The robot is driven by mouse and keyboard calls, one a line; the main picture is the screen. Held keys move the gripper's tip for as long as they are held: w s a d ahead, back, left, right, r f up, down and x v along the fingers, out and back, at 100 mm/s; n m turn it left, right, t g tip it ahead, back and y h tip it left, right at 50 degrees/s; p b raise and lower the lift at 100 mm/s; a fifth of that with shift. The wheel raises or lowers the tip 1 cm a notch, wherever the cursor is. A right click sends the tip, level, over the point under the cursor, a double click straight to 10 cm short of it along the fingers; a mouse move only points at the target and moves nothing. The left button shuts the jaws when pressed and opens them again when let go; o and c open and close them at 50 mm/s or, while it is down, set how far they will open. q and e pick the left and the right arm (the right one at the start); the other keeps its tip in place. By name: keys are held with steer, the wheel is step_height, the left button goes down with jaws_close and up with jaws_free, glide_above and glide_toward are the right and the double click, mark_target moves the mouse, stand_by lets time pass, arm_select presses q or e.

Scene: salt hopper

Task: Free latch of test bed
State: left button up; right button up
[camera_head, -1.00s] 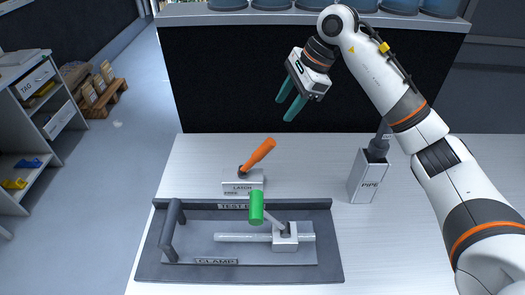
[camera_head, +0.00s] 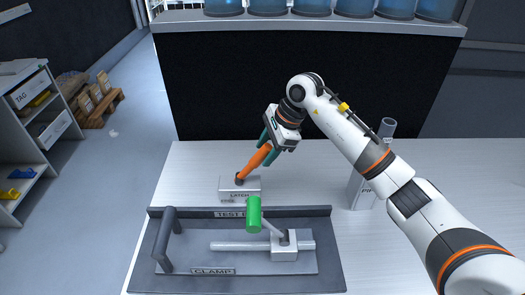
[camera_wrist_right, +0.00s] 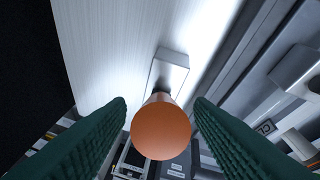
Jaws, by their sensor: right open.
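The latch is a pale block (camera_head: 247,184) marked LATCH with an orange lever (camera_head: 254,163) tilted up to the right. It stands at the back edge of the grey test bed (camera_head: 178,283). My right gripper (camera_head: 268,150) is open at the upper end of the lever. In the right wrist view, the lever's round orange end (camera_wrist_right: 161,131) sits between the two open green fingers (camera_wrist_right: 160,112), with a gap on each side. A green handle (camera_head: 254,215) stands on the test bed's clamp (camera_head: 285,245). My left gripper is not in view.
A pipe holder (camera_head: 361,190) with a grey pipe (camera_head: 387,128) stands at right, partly behind my right arm. Blue containers (camera_head: 312,8) line a shelf at the back. The white table is clear left of the latch.

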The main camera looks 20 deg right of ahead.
mark_target(252, 165)
steer(key=shift+x, duration=1.25)
jaws_close()
